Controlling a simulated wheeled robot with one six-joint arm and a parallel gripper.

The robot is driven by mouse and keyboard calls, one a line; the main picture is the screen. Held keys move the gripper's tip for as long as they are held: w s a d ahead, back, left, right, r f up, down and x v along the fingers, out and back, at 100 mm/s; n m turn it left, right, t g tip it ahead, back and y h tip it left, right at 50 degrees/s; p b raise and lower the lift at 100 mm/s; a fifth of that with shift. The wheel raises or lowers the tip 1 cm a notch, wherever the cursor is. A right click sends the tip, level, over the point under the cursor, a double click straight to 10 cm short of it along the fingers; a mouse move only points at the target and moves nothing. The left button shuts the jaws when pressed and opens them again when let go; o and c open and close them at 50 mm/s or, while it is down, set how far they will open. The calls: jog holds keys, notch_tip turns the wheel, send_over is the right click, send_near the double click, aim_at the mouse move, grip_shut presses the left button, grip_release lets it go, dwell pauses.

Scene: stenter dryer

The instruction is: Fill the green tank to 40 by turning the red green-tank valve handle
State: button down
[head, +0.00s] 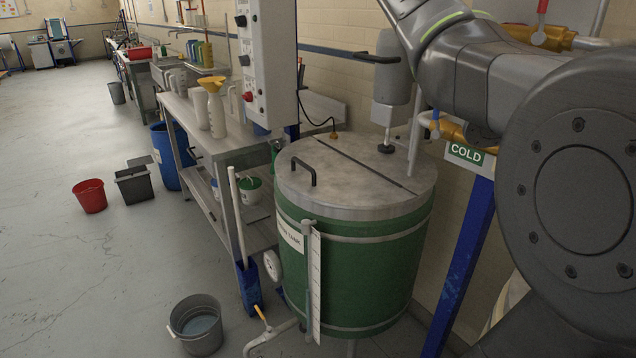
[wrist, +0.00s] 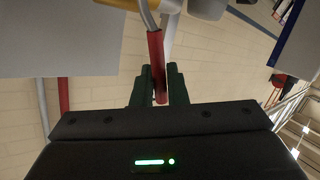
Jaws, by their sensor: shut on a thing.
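The green tank (head: 355,265) stands in the middle of the head view with a grey lid. A white level scale (head: 315,285) with a sight tube runs down its front; its reading is too small to make out. In the wrist view the dark green fingers of my gripper (wrist: 158,82) are shut on a red valve handle (wrist: 155,50), which hangs down between them. My gripper is hidden behind my arm in the head view. A red handle (head: 543,5) on a brass valve (head: 552,38) shows at the top right; I cannot tell if it is the held one.
A COLD sign (head: 466,154) hangs right of the tank by a blue post (head: 463,255). A grey control box (head: 267,60) is above left. A grey bucket (head: 196,325) stands on the floor. A second red handle (wrist: 63,95) is left in the wrist view.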

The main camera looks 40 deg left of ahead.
jog(key=shift+d+f+m+b, duration=0.25)
jog(key=shift+f+m+b, duration=0.05)
jog(key=shift+b, duration=0.7)
jog(key=shift+s+d+t+b, duration=0.2)
jog(key=shift+t+b, duration=0.2)
jog(key=shift+b, duration=0.25)
jog(key=d+m+b, duration=0.1)
jog(key=b, duration=0.2)
jog(key=shift+s+d+r+m+t+y, duration=0.1)
jog(key=shift+m+t+y, duration=0.2)
jog(key=shift+m+t, duration=0.1)
jog(key=shift+s+d+r+m+b, duration=0.15)
jog(key=shift+d+r+m+b, duration=0.25)
jog(key=shift+b, duration=0.45)
jog(key=c, duration=1.5)
grip_release()
